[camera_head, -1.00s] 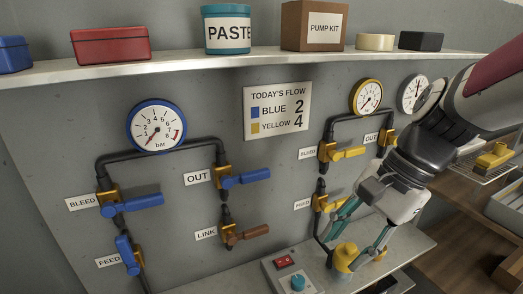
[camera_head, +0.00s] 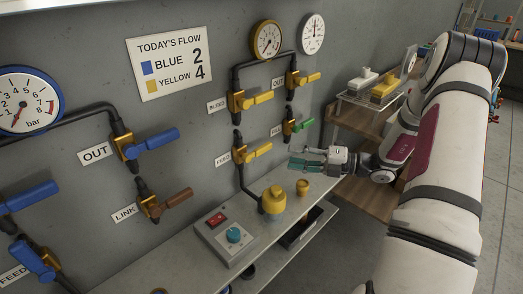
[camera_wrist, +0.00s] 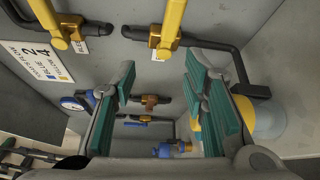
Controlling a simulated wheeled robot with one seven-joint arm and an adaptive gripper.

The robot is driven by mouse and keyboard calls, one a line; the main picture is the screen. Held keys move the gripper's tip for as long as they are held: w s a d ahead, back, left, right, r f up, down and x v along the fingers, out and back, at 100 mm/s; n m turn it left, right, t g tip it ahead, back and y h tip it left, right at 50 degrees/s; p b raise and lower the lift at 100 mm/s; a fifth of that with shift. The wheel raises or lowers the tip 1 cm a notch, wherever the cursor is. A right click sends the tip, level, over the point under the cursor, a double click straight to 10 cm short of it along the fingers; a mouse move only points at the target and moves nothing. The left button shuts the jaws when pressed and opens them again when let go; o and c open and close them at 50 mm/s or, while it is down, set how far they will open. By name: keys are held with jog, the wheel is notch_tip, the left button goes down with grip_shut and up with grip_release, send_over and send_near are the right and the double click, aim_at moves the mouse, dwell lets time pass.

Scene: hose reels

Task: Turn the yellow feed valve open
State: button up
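The yellow feed valve (camera_head: 252,153) is on the wall beside the FEED label (camera_head: 222,159), in the middle of the head view. Its yellow handle points right and slightly up, across the vertical pipe. My gripper (camera_head: 292,161) is to the right of the handle, its teal fingers pointing left and apart from it. In the wrist view my gripper (camera_wrist: 165,100) has its fingers spread with nothing between them. What looks like the feed valve (camera_wrist: 163,36) shows there beyond the fingertips, at the top, its handle reaching the upper edge.
The yellow bleed valve (camera_head: 240,101) is above, and a green-handled valve (camera_head: 298,127) is close above my gripper. A yellow-topped fitting (camera_head: 273,200), a small yellow cup (camera_head: 302,187) and a switch box (camera_head: 228,234) stand on the bench below. Wooden shelving (camera_head: 357,120) is at the right.

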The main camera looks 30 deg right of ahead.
aim_at(266, 150)
jog(key=w+a+m, duration=0.1)
jog(key=w+a, duration=0.1)
jog(key=w, duration=0.1)
jog(key=w+a+f+m+t, duration=0.1)
jog(key=w+a, duration=0.1)
jog(key=w, duration=0.2)
jog(key=w+a+f+h, duration=0.1)
jog(key=w+a, duration=0.1)
jog(key=w, duration=0.1)
jog(key=shift+w+a+m+t, duration=0.1)
jog(key=shift+w+m+t, duration=0.25)
jog(key=shift+m+t, duration=0.05)
jog(key=shift+c, duration=0.6)
grip_shut()
